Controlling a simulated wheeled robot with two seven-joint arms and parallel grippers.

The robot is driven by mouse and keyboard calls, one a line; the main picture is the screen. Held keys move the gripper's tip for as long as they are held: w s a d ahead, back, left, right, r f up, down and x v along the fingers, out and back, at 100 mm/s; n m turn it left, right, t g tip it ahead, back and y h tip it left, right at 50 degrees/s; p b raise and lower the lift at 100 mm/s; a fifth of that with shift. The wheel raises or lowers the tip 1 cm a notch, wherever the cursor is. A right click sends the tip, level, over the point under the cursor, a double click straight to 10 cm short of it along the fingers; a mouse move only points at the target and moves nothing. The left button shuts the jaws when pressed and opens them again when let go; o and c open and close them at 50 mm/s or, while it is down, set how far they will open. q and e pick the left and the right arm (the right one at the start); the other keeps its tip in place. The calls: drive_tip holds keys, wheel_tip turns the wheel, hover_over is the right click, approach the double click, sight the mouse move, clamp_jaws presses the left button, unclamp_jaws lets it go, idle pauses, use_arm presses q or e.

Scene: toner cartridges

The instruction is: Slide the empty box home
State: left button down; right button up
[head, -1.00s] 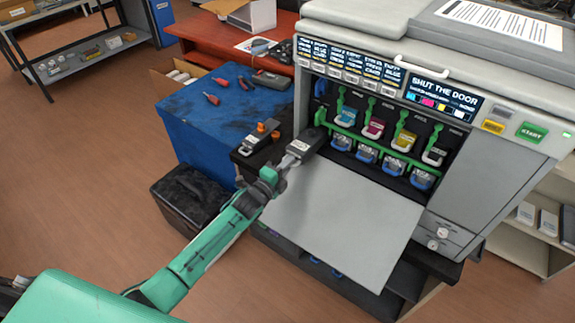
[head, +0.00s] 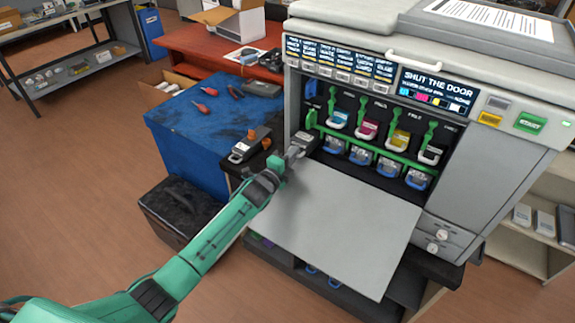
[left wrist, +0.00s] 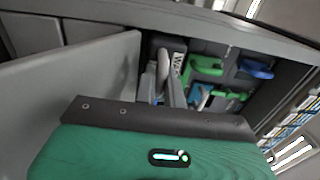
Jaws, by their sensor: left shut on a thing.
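My left gripper (head: 293,154) is shut on a dark grey box (head: 304,141) at the left end of the printer's open bay (head: 385,135). The box is partly inside the bay; how deep it sits is hard to tell. In the left wrist view the fingers (left wrist: 164,88) reach to the box (left wrist: 178,58), whose white label is partly hidden. A similar box with orange caps (head: 249,146) lies on a dark surface left of the printer. My right gripper is not in view.
The grey door (head: 340,220) hangs open below the bay. Several coloured cartridges with green levers stand right of the box. The screen (head: 437,90) reads "SHUT THE DOOR".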

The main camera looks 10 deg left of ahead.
sight(302, 147)
use_arm(q)
drive_tip(key=shift+b+x, duration=0.55)
drive_tip(key=shift+x, duration=0.4)
drive_tip(key=shift+b+x, duration=0.85)
drive_tip(key=shift+x, duration=0.3)
drive_tip(key=shift+w+d, duration=0.1)
drive_tip(key=shift+w, duration=0.15)
drive_tip(key=shift+r, duration=0.2)
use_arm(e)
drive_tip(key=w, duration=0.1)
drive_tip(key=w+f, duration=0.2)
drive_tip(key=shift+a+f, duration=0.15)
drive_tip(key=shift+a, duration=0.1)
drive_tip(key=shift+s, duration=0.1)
use_arm(q)
drive_tip(key=c, duration=1.4)
unclamp_jaws()
drive_tip(key=shift+w+d+f, duration=0.1)
drive_tip(key=shift+w+d, duration=0.05)
drive_tip(key=shift+f, duration=0.15)
